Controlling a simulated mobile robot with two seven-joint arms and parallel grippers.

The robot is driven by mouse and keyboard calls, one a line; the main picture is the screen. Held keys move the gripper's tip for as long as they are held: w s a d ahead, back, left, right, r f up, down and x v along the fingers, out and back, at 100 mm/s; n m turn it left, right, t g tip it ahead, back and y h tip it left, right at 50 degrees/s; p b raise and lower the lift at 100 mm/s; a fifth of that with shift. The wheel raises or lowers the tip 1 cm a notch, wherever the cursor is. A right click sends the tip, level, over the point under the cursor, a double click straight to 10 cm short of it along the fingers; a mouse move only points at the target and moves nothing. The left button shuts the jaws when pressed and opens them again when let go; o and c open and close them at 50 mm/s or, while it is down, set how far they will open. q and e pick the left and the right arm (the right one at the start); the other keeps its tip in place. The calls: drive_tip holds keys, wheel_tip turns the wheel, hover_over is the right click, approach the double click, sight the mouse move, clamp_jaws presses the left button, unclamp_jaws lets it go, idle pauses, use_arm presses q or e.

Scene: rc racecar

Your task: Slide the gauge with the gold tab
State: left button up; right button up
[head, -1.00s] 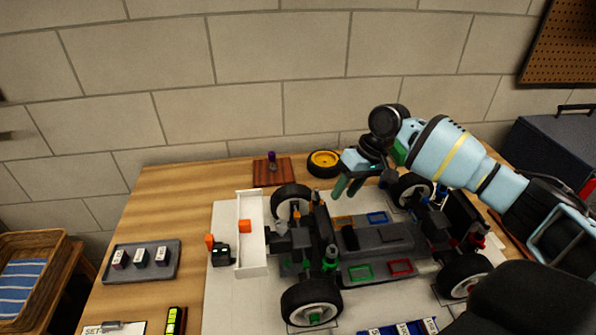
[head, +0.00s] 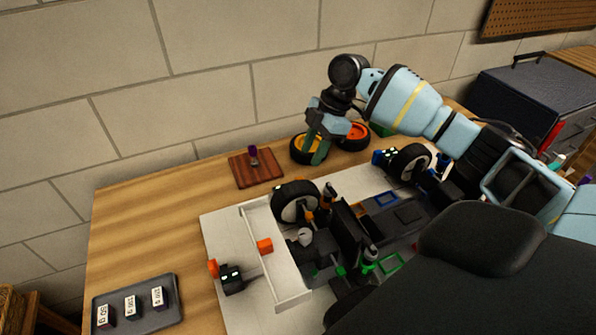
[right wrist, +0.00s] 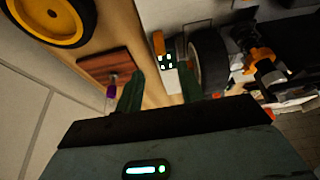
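My right gripper (head: 315,155) is open and empty, its green fingers hanging in front of the yellow-hubbed wheel in the head view. In the right wrist view the fingers (right wrist: 161,73) are apart. A small black gauge block (right wrist: 167,62) with lit dots and an orange-gold tab (right wrist: 158,42) shows just beyond the fingertips, beside the black front tyre (right wrist: 208,62). Another black gauge block (head: 231,279) with a red-orange tab (head: 213,267) stands left of the white bumper. My left gripper is not in view.
The car chassis (head: 385,222) fills the white mat. A wooden block (head: 256,170) with a purple-topped peg stands at the back, near the yellow-hubbed wheel (head: 303,149) and an orange-hubbed wheel (head: 354,137). A weight tray (head: 140,312) lies front left. Bare table lies between.

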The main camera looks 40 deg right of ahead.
sight(300, 178)
drive_tip(key=x, duration=0.8)
drive_tip(key=shift+r, duration=0.1)
clamp_jaws()
